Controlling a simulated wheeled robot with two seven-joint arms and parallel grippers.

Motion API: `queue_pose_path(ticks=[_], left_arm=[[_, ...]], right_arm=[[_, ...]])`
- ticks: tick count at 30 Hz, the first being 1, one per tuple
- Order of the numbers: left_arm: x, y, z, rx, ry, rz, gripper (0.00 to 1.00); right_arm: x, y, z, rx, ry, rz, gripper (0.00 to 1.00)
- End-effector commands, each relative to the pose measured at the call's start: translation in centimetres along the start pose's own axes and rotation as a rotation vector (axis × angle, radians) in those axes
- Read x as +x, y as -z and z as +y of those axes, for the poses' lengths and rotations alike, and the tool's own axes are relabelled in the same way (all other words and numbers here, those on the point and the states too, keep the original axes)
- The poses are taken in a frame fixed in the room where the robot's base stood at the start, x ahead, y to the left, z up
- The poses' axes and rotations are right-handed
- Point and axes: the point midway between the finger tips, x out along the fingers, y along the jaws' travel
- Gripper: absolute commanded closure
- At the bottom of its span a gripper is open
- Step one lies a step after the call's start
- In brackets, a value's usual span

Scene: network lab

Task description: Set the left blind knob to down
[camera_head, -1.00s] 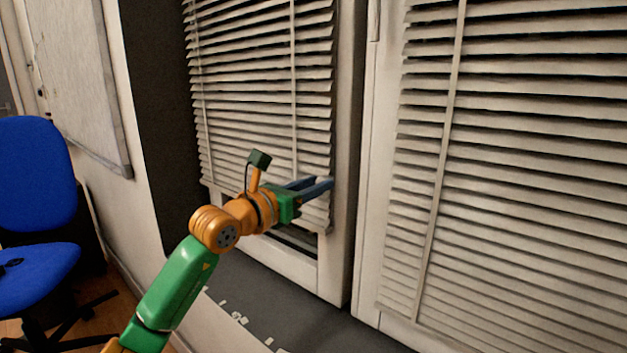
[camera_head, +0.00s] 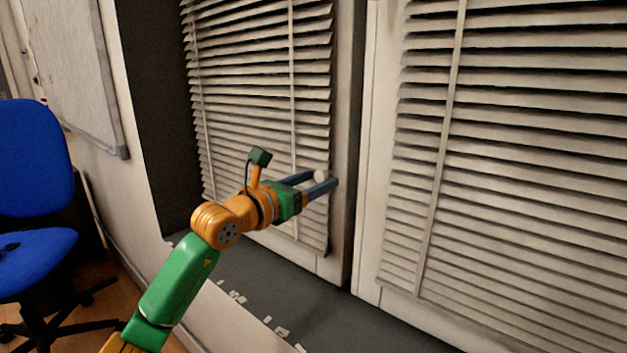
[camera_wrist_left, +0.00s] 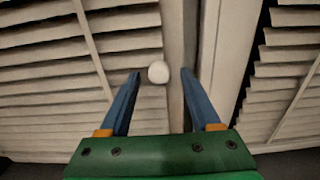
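The left blind knob (camera_head: 321,176) is a small white ball by the right edge of the left blind (camera_head: 262,110). In the left wrist view the knob (camera_wrist_left: 158,72) shows between the fingertips, nearer the left one, with a visible gap to the right one. My left gripper (camera_head: 325,177) is open around the knob or just in front of it; the exact depth is hard to tell. It also shows in the left wrist view (camera_wrist_left: 160,72). The left blind hangs low, its bottom edge near the sill. My right gripper is not in view.
A second blind (camera_head: 510,150) hangs on the right window, past the white window frame (camera_head: 372,200). A dark sill (camera_head: 300,302) runs below. A blue chair (camera_head: 35,170) and a whiteboard (camera_head: 75,70) are at the left.

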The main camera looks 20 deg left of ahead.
Motion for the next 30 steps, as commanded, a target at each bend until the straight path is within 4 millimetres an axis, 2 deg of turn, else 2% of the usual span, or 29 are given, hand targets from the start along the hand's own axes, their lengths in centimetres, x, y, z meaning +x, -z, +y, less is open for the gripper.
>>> queue_pose_path(ticks=[7, 13, 16, 18, 30], left_arm=[[-0.4, 0.0, 0.1, 0.001, -0.001, -0.004, 0.36], [-4.5, 0.3, 0.1, 0.005, -0.002, -0.003, 0.36], [-6.2, 0.2, 0.1, 0.002, -0.002, -0.002, 0.36], [-6.8, 0.1, 0.0, 0.002, -0.001, -0.002, 0.36], [-7.1, -0.1, 0.0, 0.0, 0.0, -0.002, 0.36]], right_arm=[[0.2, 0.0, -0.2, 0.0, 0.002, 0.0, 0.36], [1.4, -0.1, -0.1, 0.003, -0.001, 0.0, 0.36], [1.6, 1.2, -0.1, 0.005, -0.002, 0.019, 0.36], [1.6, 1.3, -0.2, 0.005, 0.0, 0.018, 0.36], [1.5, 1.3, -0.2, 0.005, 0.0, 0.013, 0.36]])
